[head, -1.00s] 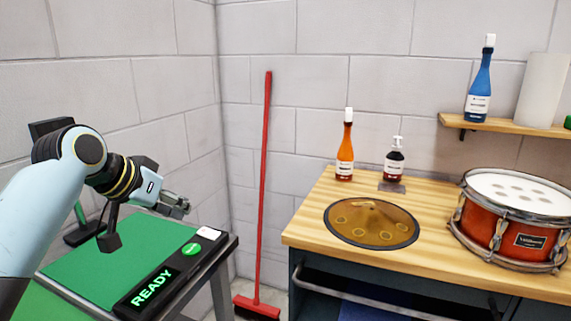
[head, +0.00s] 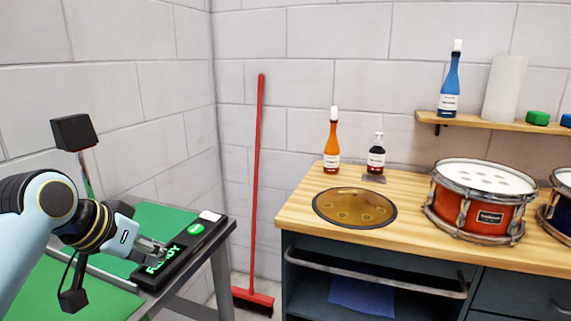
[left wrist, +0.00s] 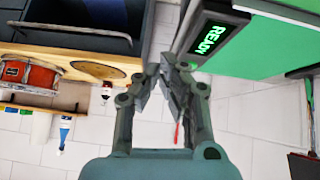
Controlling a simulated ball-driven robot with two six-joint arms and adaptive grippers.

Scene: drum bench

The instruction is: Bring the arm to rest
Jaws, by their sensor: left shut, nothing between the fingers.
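My left gripper (head: 158,249) is shut and empty. In the head view it is in front of the black panel (head: 176,262) with its lit green READY sign, which it partly covers. The panel runs along the edge of the green-topped table (head: 157,217). In the left wrist view the gripper (left wrist: 168,72) has its fingertips together, with the READY panel (left wrist: 212,36) beyond and to the right. I cannot tell whether the fingers touch anything. My right gripper is not in view.
A wooden bench (head: 300,213) at right holds a bronze disc (head: 355,207), an orange bottle (head: 331,145), a dark pump bottle (head: 376,158) and a red drum (head: 476,210). A shelf (head: 480,122) holds a blue bottle (head: 450,85). A red broom (head: 257,180) leans in the corner.

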